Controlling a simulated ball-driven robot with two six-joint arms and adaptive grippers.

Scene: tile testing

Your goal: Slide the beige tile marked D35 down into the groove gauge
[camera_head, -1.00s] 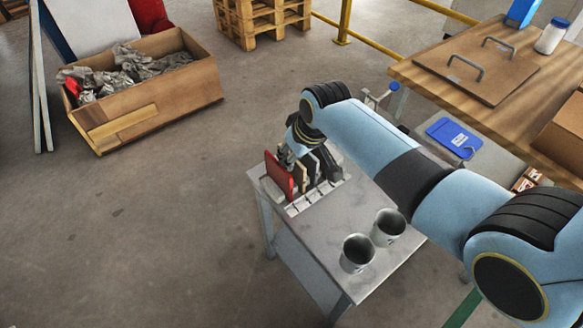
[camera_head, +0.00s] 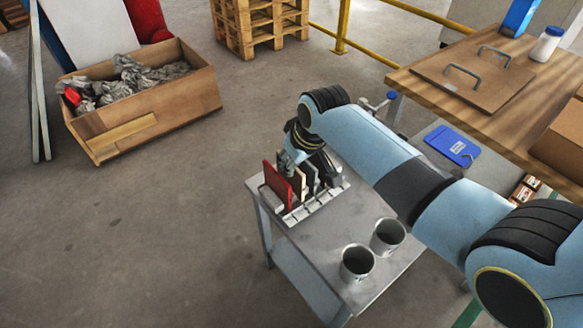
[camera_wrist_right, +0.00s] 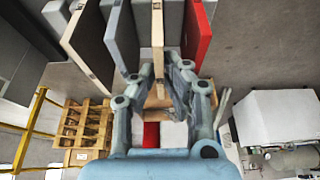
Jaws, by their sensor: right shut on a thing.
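The beige tile (camera_head: 300,183) stands upright in the groove gauge area, between the red tile (camera_head: 278,184) and a dark tile. In the right wrist view the beige tile (camera_wrist_right: 157,42) shows edge-on, between the fingers of my right gripper (camera_wrist_right: 160,74). My right gripper (camera_head: 293,157) is shut on it from above. The groove gauge (camera_head: 316,207) is a pale slotted rack at the small table's far-left end. The tile's lower edge and its depth in the slot are hidden, and its D35 mark is not readable. My left gripper is not in view.
A dark grey tile (camera_wrist_right: 121,38) and a dark tile with a light edge (camera_wrist_right: 88,44) stand beside the beige one; the red tile (camera_wrist_right: 196,36) is close on the other side. Two metal cups (camera_head: 357,262) (camera_head: 388,236) stand at the small table's near end (camera_head: 325,240).

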